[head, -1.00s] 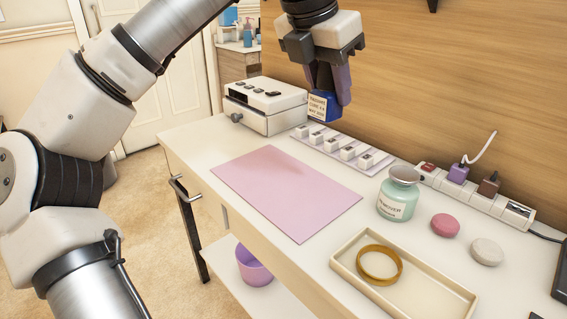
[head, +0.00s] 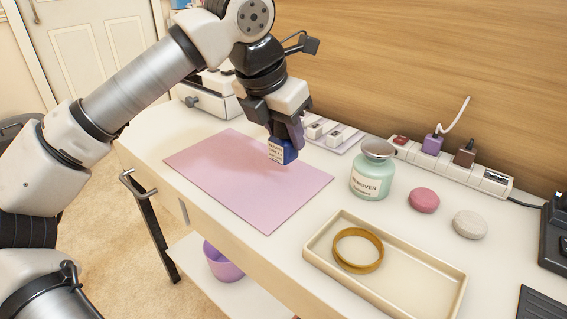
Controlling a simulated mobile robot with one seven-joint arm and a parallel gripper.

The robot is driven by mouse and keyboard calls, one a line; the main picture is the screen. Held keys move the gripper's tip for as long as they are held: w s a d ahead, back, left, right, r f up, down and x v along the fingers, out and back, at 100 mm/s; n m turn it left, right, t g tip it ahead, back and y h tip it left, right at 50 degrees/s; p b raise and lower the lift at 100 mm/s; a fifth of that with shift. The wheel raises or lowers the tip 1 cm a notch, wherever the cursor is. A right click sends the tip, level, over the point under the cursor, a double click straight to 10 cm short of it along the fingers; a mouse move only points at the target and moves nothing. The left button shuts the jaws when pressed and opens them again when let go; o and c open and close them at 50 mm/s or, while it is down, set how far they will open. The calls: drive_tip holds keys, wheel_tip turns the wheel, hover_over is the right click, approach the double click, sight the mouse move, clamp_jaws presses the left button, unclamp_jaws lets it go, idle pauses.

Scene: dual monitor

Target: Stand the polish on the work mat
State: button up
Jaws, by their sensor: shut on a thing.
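My gripper (head: 286,138) is shut on the polish (head: 281,151), a small dark blue item with a white printed label. Its upper part is hidden between the fingers. The pink work mat (head: 245,185) lies flat on the white desk. The polish shows over the mat's back edge, towards its right half, and looks roughly upright with a slight tilt. I cannot tell whether its base touches the mat. The rest of the mat is bare.
A green remover jar (head: 371,175) stands right of the mat, near a pink round (head: 424,200) and a white round (head: 470,225). A cream tray (head: 425,272) holds a gold ring (head: 358,250). A power strip (head: 462,166) runs along the wall.

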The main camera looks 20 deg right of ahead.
sight(283, 154)
drive_tip(key=shift+f+b, duration=0.55)
drive_tip(key=shift+f, duration=2)
drive_tip(key=shift+f, duration=0.1)
drive_tip(key=shift+f, duration=0.15)
drive_tip(key=o, duration=1)
drive_tip(key=shift+r, duration=0.2)
drive_tip(key=shift+r, duration=0.25)
drive_tip(key=p+v, duration=0.2)
drive_tip(key=v, duration=0.9)
drive_tip(key=shift+a+r+p, duration=0.2)
drive_tip(key=shift+r+p, duration=0.05)
drive_tip(key=shift+p, duration=0.15)
drive_tip(key=shift+s, duration=0.15)
